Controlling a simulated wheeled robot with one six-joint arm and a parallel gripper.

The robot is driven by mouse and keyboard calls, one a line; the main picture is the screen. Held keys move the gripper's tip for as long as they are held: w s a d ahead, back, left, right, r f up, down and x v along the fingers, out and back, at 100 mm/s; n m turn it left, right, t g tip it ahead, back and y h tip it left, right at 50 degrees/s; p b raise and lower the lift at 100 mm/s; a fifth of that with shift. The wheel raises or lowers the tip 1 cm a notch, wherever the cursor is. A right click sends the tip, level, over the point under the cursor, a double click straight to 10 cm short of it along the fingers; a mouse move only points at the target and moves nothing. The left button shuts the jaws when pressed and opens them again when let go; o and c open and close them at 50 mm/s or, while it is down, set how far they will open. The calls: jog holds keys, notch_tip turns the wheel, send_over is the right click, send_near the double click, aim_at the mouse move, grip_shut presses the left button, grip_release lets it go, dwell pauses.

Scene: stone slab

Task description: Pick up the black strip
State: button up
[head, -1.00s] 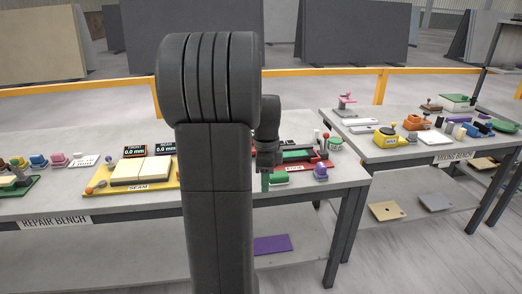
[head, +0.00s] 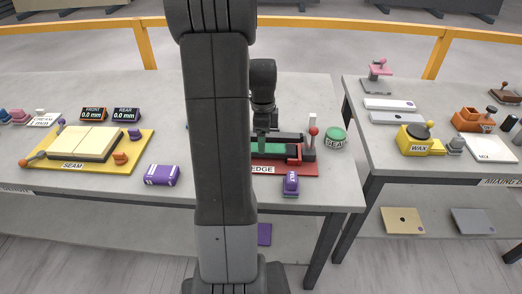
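A long dark bar (head: 290,137), which may be the black strip, shows at the back of the red EDGE fixture (head: 309,168) on the repair bench. Its left part is hidden behind my arm, so I cannot tell where it ends. A green strip (head: 273,148) lies just in front of it. My gripper (head: 263,128) points down over the left part of the fixture. Its fingers are small, dark and partly covered by my arm, so their opening and any contact with the bar cannot be made out.
A red-knobbed lever (head: 313,132) rises at the fixture's right end, beside a green round tin (head: 336,138). A purple block (head: 291,183) stands in front. The yellow SEAM board (head: 140,150) and a purple box (head: 162,175) are left. A gap separates the mixing bench (head: 372,160).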

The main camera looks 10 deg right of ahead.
jog(key=shift+w+f, duration=0.2)
jog(key=shift+f, duration=0.9)
jog(key=shift+w+f, duration=0.15)
jog(key=shift+f, duration=0.95)
jog(key=c, duration=1.4)
